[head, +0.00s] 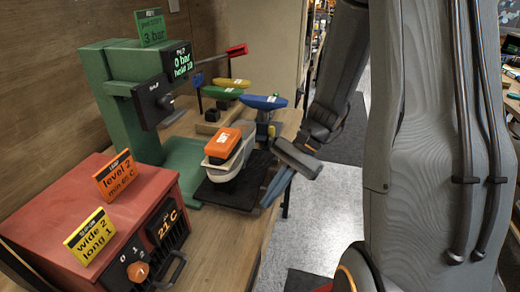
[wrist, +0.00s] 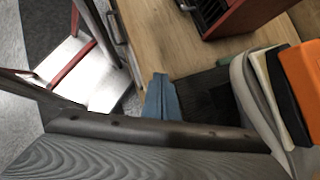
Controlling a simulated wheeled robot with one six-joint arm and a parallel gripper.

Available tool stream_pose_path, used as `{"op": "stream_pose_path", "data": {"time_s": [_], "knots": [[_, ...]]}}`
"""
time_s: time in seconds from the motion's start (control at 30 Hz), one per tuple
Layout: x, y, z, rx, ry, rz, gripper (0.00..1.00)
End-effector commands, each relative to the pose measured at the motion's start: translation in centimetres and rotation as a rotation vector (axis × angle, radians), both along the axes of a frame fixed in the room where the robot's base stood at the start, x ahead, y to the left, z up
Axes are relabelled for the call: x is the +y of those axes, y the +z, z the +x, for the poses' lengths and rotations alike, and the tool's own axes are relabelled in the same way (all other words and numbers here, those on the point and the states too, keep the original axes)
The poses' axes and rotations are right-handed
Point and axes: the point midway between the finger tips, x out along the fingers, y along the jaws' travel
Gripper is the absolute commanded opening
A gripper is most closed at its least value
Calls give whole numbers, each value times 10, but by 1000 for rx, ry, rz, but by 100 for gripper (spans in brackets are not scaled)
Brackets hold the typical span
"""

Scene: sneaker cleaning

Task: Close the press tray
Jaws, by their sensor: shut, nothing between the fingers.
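The green press (head: 125,95) stands on the bench, with a black knob-like head and a display reading 0 bar, hold 10. Its black tray (head: 236,197) sits in front of the press, on the side toward my gripper. A grey and white shoe-like piece with an orange block (head: 222,146) on top stands on the tray. My gripper (head: 270,197) is shut and empty, its blue-grey fingers pointing down beside the tray's right edge; contact is unclear. In the wrist view, the fingers (wrist: 160,98) lie next to the dark tray (wrist: 208,92), with the orange block (wrist: 300,85) at right.
A red heater box (head: 120,220) with a handle, reading 21 C, stands at the front left. Green, yellow and blue tools on stands (head: 263,102) are behind the tray. The wooden bench (head: 232,232) is bare between the box and tray. Open floor lies to the right.

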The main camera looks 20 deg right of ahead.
Motion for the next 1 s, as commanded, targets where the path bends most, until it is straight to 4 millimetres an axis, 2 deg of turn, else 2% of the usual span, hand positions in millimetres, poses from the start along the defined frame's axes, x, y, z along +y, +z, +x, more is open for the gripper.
{"op": "stream_pose_path", "data": {"time_s": [0.03, 0.17, 0.3, 0.4, 0.5, 0.6, 0.77, 1.0], "knots": [[-8, -7, 16, 50, -124, 94, 0], [-31, -10, 63, 129, -418, 352, 0], [-79, -9, 109, 148, -676, 615, 0], [-114, -10, 130, 134, -805, 759, 0], [-142, -9, 141, 114, -888, 856, 0], [-156, -9, 146, 100, -930, 907, 0], [-152, -7, 154, 95, -940, 926, 0], [-115, -6, 178, 99, -937, 923, 0]]}}
